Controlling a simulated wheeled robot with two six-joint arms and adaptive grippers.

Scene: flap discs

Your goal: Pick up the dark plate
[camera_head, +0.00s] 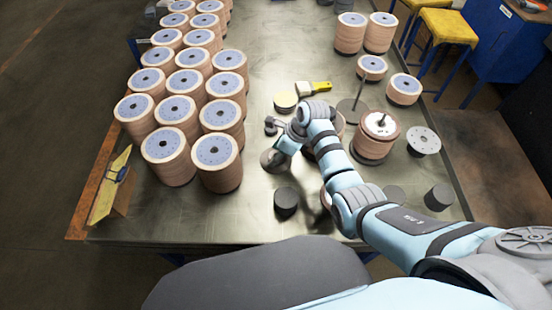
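Several dark round pieces are on the metal table, and I cannot tell which one is the dark plate. A dark grey disc (351,112) with an upright rod lies behind my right arm. A thick dark round piece (286,201) sits near the front edge. A flat dark disc (394,194) and a taller dark cylinder (438,196) are at the right. My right gripper (272,158) points down at the middle of the table, beside the stacks. It is small and dark, and its fingers cannot be made out. My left gripper is not in view.
Several tall stacks of flap discs (168,150) fill the left of the table (262,225). More stacks (373,136) stand at the right, with a grey perforated disc (423,140). A yellow brush (313,88) lies mid-table. A yellow-topped stool (448,27) is beyond the right edge.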

